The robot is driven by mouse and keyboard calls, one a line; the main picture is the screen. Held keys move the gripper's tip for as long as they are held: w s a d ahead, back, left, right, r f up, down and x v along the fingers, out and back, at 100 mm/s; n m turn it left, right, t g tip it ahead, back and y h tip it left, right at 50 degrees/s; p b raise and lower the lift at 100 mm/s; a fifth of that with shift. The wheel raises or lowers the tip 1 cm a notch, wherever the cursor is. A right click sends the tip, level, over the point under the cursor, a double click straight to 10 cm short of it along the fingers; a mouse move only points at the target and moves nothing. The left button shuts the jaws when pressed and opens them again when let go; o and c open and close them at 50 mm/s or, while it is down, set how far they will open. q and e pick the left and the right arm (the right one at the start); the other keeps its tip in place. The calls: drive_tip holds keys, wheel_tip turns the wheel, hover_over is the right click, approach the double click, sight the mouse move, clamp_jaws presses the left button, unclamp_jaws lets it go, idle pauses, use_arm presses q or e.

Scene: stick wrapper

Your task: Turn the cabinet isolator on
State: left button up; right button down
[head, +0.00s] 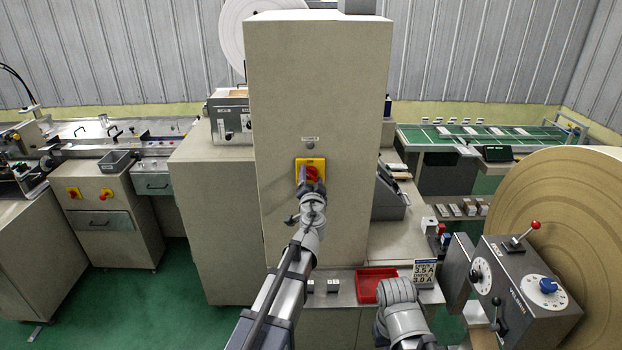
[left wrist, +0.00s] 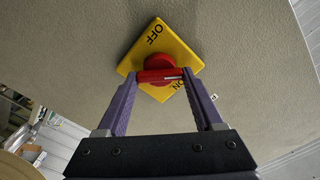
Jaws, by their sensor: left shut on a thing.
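The cabinet isolator is a red rotary knob (left wrist: 158,64) on a yellow plate (left wrist: 185,58) marked OFF and ON, fixed to the front of the tall beige cabinet (head: 318,90). In the left wrist view the plate looks tilted, with OFF at its upper left and ON at its lower right. The knob's bar lies nearly level in that view, its white mark at the right end, near ON. My left gripper (left wrist: 160,76) is shut on the bar, one purple finger at each end. In the head view it partly hides the knob.
A small round button (head: 310,146) sits above the isolator. Below are a red tray (head: 372,284) and a sign (head: 426,273). A large brown roll (head: 560,215) and a grey control box (head: 515,275) stand at the right. Green floor (head: 185,280) is clear at left.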

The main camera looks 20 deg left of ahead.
use_arm(q)
drive_tip(key=m, duration=0.4)
drive_tip(key=shift+f+m, duration=0.1)
drive_tip(key=shift+m, duration=0.2)
drive_tip(key=shift+d+m, duration=0.1)
drive_tip(key=shift+m, duration=2.1)
drive_tip(key=o, duration=1.4)
drive_tip(key=v, duration=0.7)
drive_tip(key=shift+s+d, duration=0.15)
drive_tip(key=shift+s, duration=0.25)
